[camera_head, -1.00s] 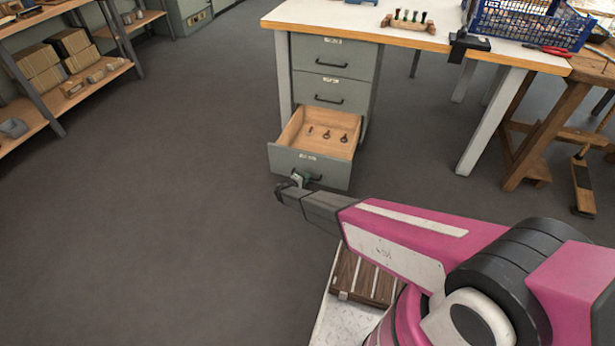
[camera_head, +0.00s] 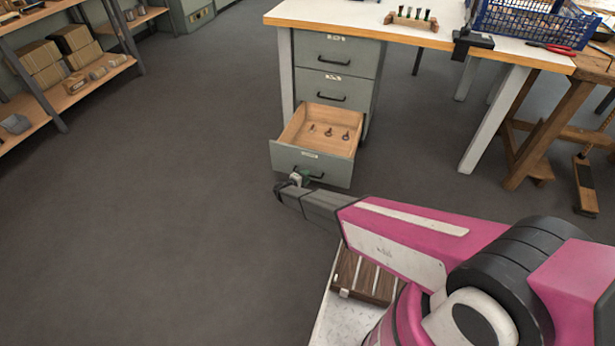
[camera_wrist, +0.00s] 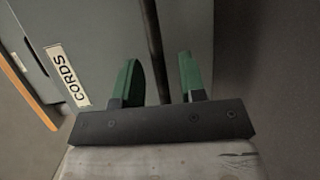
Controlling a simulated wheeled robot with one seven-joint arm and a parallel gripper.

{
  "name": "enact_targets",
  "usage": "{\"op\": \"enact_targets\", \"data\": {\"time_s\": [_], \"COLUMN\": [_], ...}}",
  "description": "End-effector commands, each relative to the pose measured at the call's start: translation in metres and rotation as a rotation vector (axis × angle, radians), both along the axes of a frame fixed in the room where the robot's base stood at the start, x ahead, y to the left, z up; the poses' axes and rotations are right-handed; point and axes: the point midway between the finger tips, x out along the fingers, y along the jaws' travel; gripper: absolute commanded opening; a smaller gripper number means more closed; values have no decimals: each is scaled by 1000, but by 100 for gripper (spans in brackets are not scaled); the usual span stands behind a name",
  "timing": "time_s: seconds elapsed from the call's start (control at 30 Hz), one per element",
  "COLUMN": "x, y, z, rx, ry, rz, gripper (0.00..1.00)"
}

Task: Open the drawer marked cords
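The bottom drawer (camera_head: 311,165) of the grey cabinet under the bench stands pulled out, with several small dark pieces on its wooden floor. In the wrist view a white label reading CORDS (camera_wrist: 68,75) is on the grey drawer front. The drawer's dark bar handle (camera_wrist: 152,45) runs between the two green fingers of my gripper (camera_wrist: 158,80). The fingers are apart, with a gap showing on each side of the bar. In the head view my gripper (camera_head: 300,178) is at the drawer front, by the handle, and partly hidden by its own wrist.
Two closed drawers (camera_head: 337,72) are above the open one. The bench (camera_head: 365,22) carries a blue crate (camera_head: 525,22) and a small wooden rack (camera_head: 411,20). A bench leg (camera_head: 490,120) stands to the right. Shelves (camera_head: 100,78) are at the left; the floor between is clear.

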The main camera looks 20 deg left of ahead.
Motion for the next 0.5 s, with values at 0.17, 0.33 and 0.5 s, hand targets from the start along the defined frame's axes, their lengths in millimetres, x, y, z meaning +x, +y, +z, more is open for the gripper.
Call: {"op": "enact_targets", "data": {"time_s": [0.17,0.33,0.5], "x": [-32,-59,-77], "y": [13,24,32], "z": [8,13,16], "rx": [0,0,0], "ry": [0,0,0], "rz": [3,3,1], "gripper": [38,38,38]}}
